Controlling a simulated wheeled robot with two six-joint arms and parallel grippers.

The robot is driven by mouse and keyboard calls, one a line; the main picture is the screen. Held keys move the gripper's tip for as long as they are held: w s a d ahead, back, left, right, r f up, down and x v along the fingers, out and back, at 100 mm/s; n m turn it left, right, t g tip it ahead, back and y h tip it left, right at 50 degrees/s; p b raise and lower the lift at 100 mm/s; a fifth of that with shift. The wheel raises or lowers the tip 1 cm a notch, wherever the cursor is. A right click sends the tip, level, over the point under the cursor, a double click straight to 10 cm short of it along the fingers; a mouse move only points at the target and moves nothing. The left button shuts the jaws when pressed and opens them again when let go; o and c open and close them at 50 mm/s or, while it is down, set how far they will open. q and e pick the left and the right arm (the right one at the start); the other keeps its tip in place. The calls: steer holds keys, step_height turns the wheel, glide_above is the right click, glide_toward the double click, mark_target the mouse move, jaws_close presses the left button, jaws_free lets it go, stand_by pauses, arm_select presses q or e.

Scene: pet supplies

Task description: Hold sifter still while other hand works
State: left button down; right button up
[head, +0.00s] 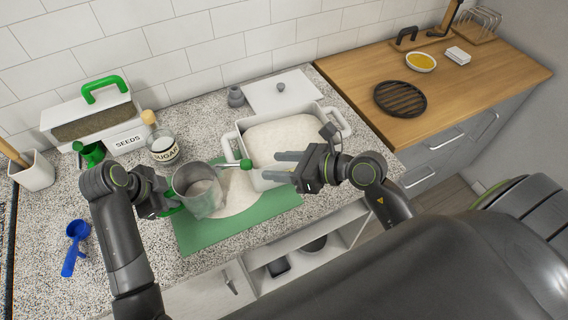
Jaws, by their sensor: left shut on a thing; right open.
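The sifter (199,192) is a grey metal cup above a green mat (270,210) at the middle left. My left gripper (168,203) is shut on its green handle at the cup's left side; the fingertips are partly hidden. A crank with a green knob (246,164) sticks out to the right of the cup. My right gripper (284,168) is open and empty, its fingers pointing left toward the knob, apart from it. Pale powder (238,194) lies on the mat beside and under the sifter.
A white bin (260,180) full of pale powder stands behind my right gripper, its lid (283,90) behind it. A sugar jar (163,148), green scoop (90,153) and seeds box (125,138) stand at left. A blue scoop (76,246) lies front left.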

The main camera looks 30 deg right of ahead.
steer(key=shift+v, duration=2.3)
arm_select(q)
steer(key=c, duration=1.2)
jaws_free()
steer(key=shift+v, duration=3.8)
arm_select(e)
steer(key=shift+r, duration=0.1)
